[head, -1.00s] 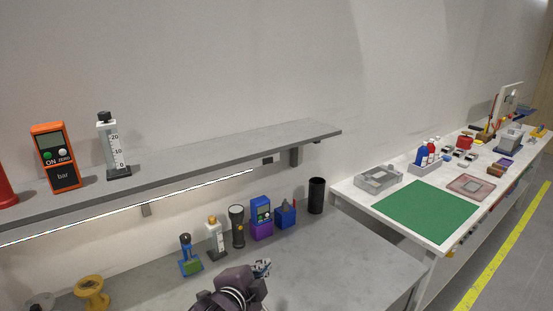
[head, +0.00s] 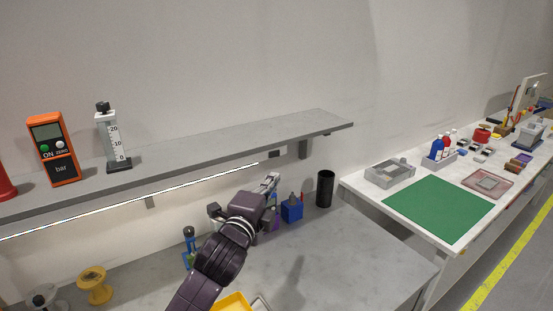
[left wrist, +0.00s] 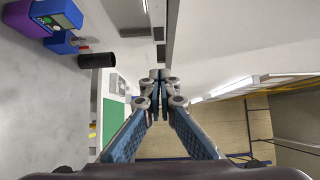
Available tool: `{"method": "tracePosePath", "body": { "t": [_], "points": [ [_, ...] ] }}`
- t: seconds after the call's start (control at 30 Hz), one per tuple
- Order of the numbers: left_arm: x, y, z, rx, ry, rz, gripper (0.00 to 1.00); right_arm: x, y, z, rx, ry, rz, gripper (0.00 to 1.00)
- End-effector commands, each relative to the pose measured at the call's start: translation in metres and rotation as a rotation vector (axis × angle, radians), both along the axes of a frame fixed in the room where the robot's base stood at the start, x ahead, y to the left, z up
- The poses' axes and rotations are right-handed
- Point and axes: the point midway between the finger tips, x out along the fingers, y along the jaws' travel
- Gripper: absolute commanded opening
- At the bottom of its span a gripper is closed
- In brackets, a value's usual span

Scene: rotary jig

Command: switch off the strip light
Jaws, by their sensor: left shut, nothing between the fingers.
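The strip light (head: 130,203) is a thin, brightly lit white line under the front of the grey wall shelf (head: 220,148). A small dark box (head: 274,154), perhaps its switch, sits under the shelf just past the light's right end. My left gripper (head: 275,180) is a little below that box, its fingers pointing up and right, with no contact visible. In the left wrist view its blue-padded fingers (left wrist: 160,76) are shut and empty. Small dark shapes (left wrist: 160,52) show just beyond the fingertips; I cannot tell which is the box. My right gripper is out of view.
Below the shelf, a blue block (head: 291,211) and a black cup (head: 325,188) stand on the grey bench (head: 340,245). A shelf bracket (head: 303,149) hangs right of the dark box. An orange meter (head: 53,150) stands on the shelf.

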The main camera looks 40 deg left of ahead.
Motion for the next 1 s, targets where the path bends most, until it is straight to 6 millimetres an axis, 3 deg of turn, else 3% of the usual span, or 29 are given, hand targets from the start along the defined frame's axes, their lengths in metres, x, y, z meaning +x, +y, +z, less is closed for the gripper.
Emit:
{"method": "tracePosePath", "body": {
  "t": [0.5,0.73,1.0],
  "points": [
    [0.084,0.027,0.004,-0.001,0.002,0.002,0.00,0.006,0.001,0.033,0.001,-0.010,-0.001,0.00],
    [0.096,0.051,0.002,-0.001,0.002,0.000,0.00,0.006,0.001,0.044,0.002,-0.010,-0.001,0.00],
    [0.099,0.057,0.000,-0.001,0.000,-0.001,0.00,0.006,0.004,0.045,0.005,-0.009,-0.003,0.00]
  ]
}}
